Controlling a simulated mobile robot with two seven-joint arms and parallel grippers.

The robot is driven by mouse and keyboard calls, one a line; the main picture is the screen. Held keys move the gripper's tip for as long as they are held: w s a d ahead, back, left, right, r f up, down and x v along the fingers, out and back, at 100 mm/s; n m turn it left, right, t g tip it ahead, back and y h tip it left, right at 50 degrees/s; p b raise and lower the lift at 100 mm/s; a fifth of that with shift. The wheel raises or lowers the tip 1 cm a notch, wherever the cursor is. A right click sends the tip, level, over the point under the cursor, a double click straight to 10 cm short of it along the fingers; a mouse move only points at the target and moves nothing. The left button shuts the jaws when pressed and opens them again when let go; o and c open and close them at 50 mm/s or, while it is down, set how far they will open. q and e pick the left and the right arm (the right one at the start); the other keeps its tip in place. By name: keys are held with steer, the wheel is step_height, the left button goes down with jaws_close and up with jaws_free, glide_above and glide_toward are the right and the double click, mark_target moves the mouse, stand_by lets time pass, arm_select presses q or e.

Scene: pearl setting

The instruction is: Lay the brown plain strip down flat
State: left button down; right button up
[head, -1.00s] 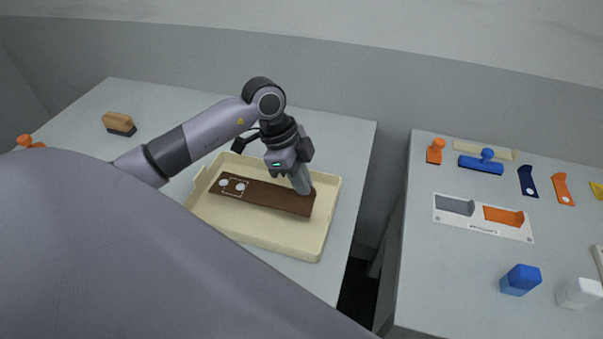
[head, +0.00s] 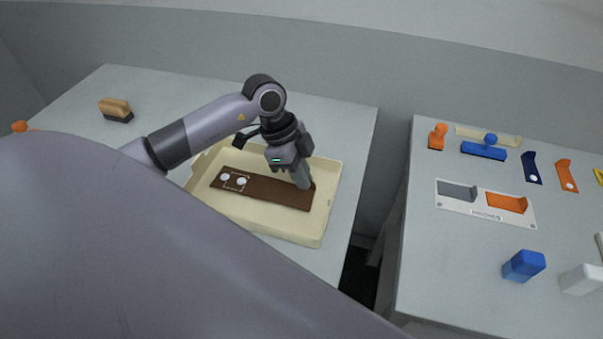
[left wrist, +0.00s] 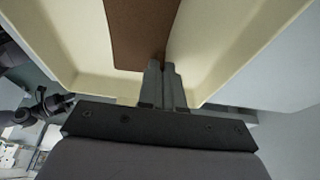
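The brown plain strip (head: 270,190) lies lengthwise inside a cream tray (head: 270,228), its left end bearing two white discs (head: 233,179) and a thin white outline. It looks close to level, low over the tray floor; I cannot tell whether its whole underside touches. My left gripper (head: 304,185) is at the strip's right end, pointing down. In the left wrist view, the fingers (left wrist: 160,66) are close together on a small brown part at the end of the strip (left wrist: 140,30). My right gripper is not in view.
A wooden-handled brush (head: 116,109) stands at the table's back left. Beyond a gap, a right table holds a white panel (head: 484,215), a blue-handled tool (head: 484,149), a blue block (head: 523,265) and a white block (head: 581,280). The tray walls surround the strip.

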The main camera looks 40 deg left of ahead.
arm_select(q)
steer(key=shift+f, duration=0.35)
steer(key=c, duration=1.2)
jaws_free()
steer(key=shift+o, duration=0.3)
steer(key=shift+r, duration=3.5)
